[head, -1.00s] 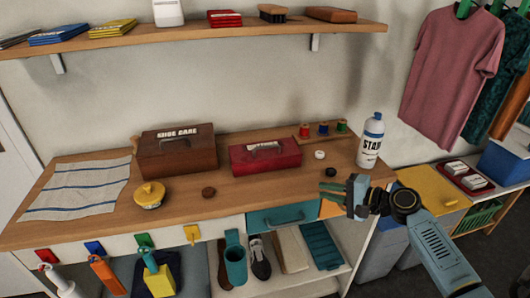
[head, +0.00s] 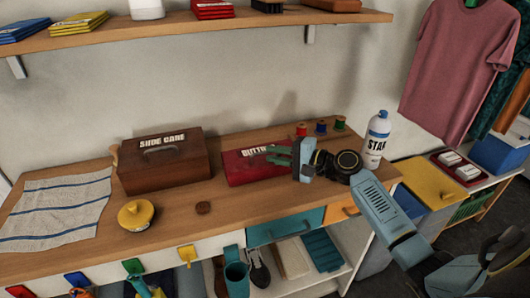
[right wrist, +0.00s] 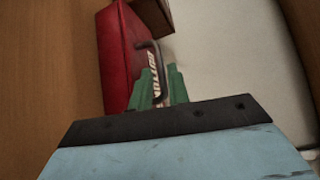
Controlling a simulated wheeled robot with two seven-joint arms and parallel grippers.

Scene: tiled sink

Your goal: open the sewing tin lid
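The red tin (head: 241,170) stands on the wooden counter against the wall, its lid down. Its white label starts "BUTTO"; my right arm hides the rest. It also shows in the right wrist view (right wrist: 116,60), with its dark handle (right wrist: 154,52) standing out from the lid. My right gripper (head: 277,155) is at the tin's right part, over the lid. In the right wrist view its green fingers (right wrist: 163,76) are apart, with the handle's near end between or just beyond them; contact cannot be told. My left gripper is not in view.
A brown shoe care box (head: 165,170) stands left of the tin. A white bottle (head: 376,140) and thread spools (head: 321,127) stand to the right, near my right arm. A yellow round tin (head: 136,214) is at the front. A shelf (head: 200,32) hangs above.

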